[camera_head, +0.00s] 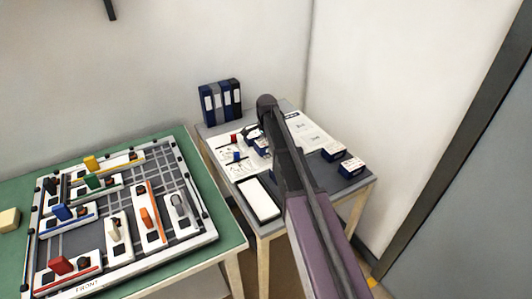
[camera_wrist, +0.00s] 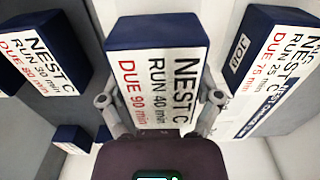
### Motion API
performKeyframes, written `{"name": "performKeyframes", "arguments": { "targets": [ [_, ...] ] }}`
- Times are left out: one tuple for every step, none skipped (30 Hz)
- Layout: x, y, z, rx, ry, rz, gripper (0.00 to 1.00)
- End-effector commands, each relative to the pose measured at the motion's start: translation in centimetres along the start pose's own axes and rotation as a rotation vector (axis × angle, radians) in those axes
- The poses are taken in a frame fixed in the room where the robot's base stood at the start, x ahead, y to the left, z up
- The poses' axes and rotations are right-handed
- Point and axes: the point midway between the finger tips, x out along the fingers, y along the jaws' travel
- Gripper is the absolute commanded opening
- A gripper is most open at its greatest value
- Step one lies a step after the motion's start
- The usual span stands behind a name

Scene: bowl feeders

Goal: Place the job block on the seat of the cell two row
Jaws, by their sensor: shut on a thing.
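My gripper (camera_wrist: 161,99) is shut on a dark blue block (camera_wrist: 156,33) with a white label reading NEST C, RUN 40 min, DUE 90 min; a finger lies at each side. I cannot tell whether the block touches the table. To its right in the wrist view is another blue block (camera_wrist: 262,45), marked JOB, RUN 25 min, DUE 75 min. To its left is a third block (camera_wrist: 48,42), RUN 30 min, DUE 80 min. In the head view my arm mostly hides the gripper. No row there is readably marked as cell two.
A white board (camera_head: 190,240) with coloured-handled pieces in strips lies on the green table (camera_head: 225,232) at left.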

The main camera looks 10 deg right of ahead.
Motion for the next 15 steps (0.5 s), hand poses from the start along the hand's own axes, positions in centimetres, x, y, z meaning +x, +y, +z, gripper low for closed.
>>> {"name": "performKeyframes", "arguments": {
  "targets": [
    [0.4,0.0,0.0,0.000,0.000,0.000,0.27],
    [0.6,0.0,0.0,0.000,0.000,0.000,0.27],
    [0.9,0.0,0.0,0.000,0.000,0.000,0.27],
    [1.1,0.0,0.0,0.000,0.000,0.000,0.27],
    [1.4,0.0,0.0,0.000,0.000,0.000,0.27],
    [1.7,0.0,0.0,0.000,0.000,0.000,0.27],
    [2.0,0.0,0.0,0.000,0.000,0.000,0.27],
    [2.2,0.0,0.0,0.000,0.000,0.000,0.27],
    [2.6,0.0,0.0,0.000,0.000,0.000,0.27],
    [2.8,0.0,0.0,0.000,0.000,0.000,0.27],
    [3.0,0.0,0.0,0.000,0.000,0.000,0.27],
    [3.2,0.0,0.0,0.000,0.000,0.000,0.27],
    [3.4,0.0,0.0,0.000,0.000,0.000,0.27],
    [3.5,0.0,0.0,0.000,0.000,0.000,0.27],
    [3.6,0.0,0.0,0.001,0.000,0.000,0.27]
  ]
}}
